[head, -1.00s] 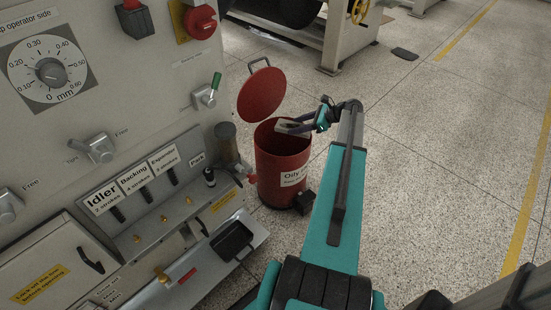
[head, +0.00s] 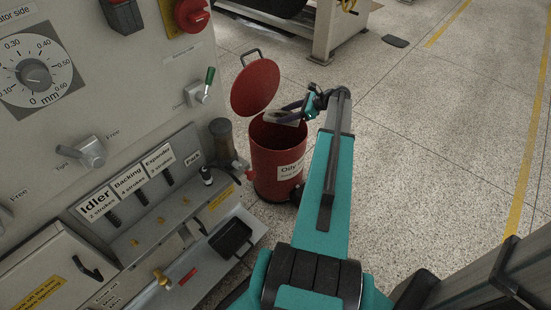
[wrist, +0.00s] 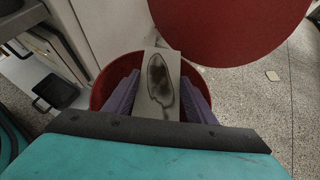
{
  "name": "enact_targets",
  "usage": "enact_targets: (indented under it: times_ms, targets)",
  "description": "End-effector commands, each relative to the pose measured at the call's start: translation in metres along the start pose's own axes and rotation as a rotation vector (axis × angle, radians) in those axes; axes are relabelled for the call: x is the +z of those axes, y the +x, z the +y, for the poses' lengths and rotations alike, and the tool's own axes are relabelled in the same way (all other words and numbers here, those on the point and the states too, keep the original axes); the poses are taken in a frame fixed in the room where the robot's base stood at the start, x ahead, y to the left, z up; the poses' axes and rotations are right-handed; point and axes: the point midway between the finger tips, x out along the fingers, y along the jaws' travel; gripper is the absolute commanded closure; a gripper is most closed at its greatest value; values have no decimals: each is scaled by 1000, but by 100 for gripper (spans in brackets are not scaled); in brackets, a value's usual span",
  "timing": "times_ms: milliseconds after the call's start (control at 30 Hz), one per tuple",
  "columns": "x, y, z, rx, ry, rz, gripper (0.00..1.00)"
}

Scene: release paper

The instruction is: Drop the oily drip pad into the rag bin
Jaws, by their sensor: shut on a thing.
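The oily drip pad (wrist: 158,75) is a pale flat sheet with a dark stain, seen in the wrist view between the two purple fingers of my gripper (wrist: 158,98). My gripper is shut on the pad. In the head view the pad (head: 281,118) shows as a light patch over the mouth of the red rag bin (head: 277,165), with my gripper (head: 300,108) at the bin's right rim. The bin's label begins "Oily". Its round red lid (head: 255,88) stands open at the back. The wrist view shows the bin rim (wrist: 103,88) around the pad; the bin's inside is mostly hidden.
A grey machine panel (head: 120,110) with knobs and labelled levers stands left of the bin. A small black tray (head: 231,238) sits on its lower ledge. Speckled floor (head: 430,150) lies open to the right, with a yellow line (head: 527,165).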

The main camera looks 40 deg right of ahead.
Motion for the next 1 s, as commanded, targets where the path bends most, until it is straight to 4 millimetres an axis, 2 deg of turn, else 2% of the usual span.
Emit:
enact_targets:
  times_ms: [600, 1000]
  targets:
    - [-36, 23, 0, -1, 1, 0, 82]
    - [-47, 30, -1, -2, 1, 0, 82]
